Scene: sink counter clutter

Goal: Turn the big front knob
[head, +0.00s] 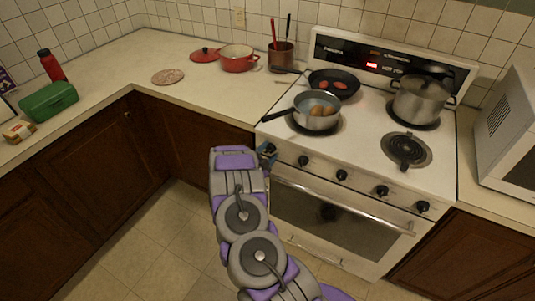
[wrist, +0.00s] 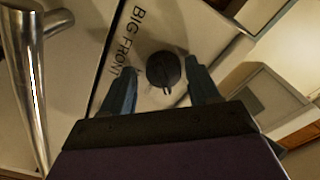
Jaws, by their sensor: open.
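The big front knob (wrist: 163,70) is a round black knob on the white stove panel, with the printed label "BIG FRONT" beside it in the wrist view. My gripper (wrist: 159,67) is open, with one blue-grey finger on each side of the knob. A gap shows between the knob and each finger. In the head view my gripper (head: 268,153) is at the left end of the stove's front panel. There it hides the knob behind it.
Several other black knobs, such as one at the panel's left (head: 303,160), line the stove front. The oven handle (head: 340,205) runs below; it also shows at left in the wrist view (wrist: 28,80). A saucepan (head: 316,112) sits on the front left burner, its handle pointing left.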

